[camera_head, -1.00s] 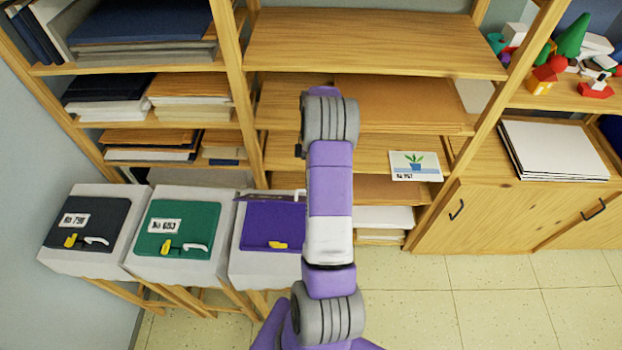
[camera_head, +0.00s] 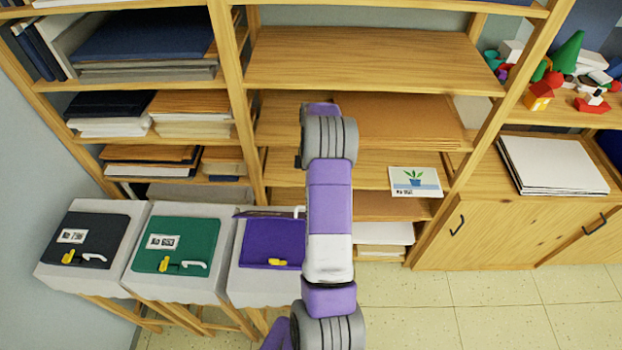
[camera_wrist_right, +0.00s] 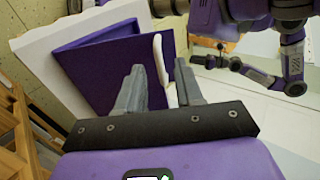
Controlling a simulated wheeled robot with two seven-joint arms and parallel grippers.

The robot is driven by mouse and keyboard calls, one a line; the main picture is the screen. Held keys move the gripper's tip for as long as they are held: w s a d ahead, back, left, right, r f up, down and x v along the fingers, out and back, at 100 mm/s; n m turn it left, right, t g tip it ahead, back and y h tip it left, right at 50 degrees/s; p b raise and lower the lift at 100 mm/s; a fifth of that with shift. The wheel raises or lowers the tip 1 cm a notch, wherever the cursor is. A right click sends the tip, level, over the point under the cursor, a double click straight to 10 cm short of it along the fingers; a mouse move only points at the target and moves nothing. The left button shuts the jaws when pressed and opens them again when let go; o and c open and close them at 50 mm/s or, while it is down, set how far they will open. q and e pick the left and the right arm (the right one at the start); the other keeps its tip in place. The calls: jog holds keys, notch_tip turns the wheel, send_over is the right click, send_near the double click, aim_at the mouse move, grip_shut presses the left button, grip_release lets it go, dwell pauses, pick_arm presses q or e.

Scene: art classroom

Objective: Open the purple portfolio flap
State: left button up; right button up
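The purple portfolio (camera_head: 268,247) lies on the rightmost of three white-draped stands, a yellow clasp (camera_head: 279,263) at its front. Its flap (camera_head: 262,213) is raised and shows nearly edge-on at the back, a white handle (camera_head: 298,211) at its right end. In the right wrist view the purple panel (camera_wrist_right: 100,73) fills the upper left. My right gripper (camera_wrist_right: 160,68) is open, its fingers apart with the white handle (camera_wrist_right: 158,50) between them; I see no clear grip. In the head view my arm covers the portfolio's right side, and the gripper is hidden. My left gripper is not in view.
A green portfolio (camera_head: 178,243) and a black portfolio (camera_head: 85,238) lie closed on stands to the left. Wooden shelves with paper stacks stand close behind. A low cabinet (camera_head: 500,222) is at the right. Tiled floor (camera_head: 480,310) is clear at front right.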

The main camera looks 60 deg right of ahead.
jog(key=v, duration=0.6)
jog(key=shift+p, duration=0.35)
jog(key=shift+r, duration=0.15)
jog(key=shift+c, duration=0.5)
